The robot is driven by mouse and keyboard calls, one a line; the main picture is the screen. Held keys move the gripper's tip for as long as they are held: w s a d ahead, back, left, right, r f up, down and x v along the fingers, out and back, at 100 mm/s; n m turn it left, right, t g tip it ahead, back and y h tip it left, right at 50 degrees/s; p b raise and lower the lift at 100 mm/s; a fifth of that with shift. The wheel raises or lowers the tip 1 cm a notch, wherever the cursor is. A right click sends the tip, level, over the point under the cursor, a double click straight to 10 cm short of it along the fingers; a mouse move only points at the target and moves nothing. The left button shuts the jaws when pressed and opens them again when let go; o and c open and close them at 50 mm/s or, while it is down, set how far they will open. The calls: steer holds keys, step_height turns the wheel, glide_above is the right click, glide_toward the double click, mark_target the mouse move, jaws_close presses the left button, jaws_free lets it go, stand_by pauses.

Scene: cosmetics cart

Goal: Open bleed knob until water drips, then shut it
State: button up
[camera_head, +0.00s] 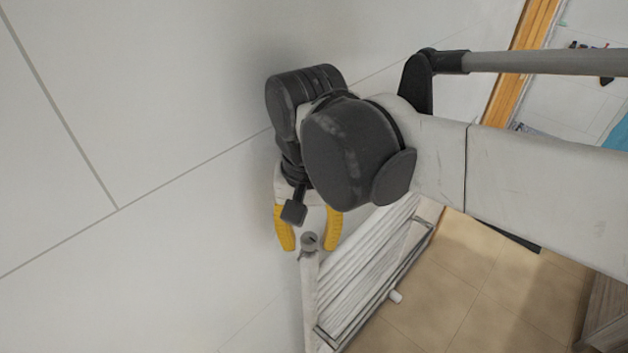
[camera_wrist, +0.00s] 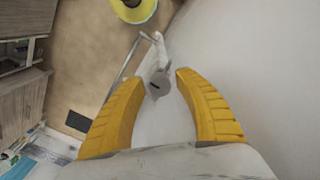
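The bleed knob (camera_head: 309,241) is a small round grey cap with a dark slot, on the near upper end of the white radiator (camera_head: 358,268). In the wrist view the knob (camera_wrist: 158,86) lies between the fingertips, slightly nearer the left finger. My gripper (camera_head: 309,246) has yellow ribbed fingers, one on each side of the knob. The fingers are spread, with gaps on both sides, and hold nothing. In the wrist view my gripper (camera_wrist: 157,78) is also open. No water drops show.
A pale wall (camera_head: 150,200) runs close beside the radiator. A metal rail (camera_head: 380,285) runs along the radiator's outer side. Tan floor tiles (camera_head: 480,275) lie below. A round yellow object (camera_wrist: 133,8) with a dark centre is on the floor. Wooden furniture (camera_wrist: 22,95) stands at the wrist view's left.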

mark_target(310, 237)
stand_by(0.3)
step_height(310, 237, up, 12)
stand_by(0.4)
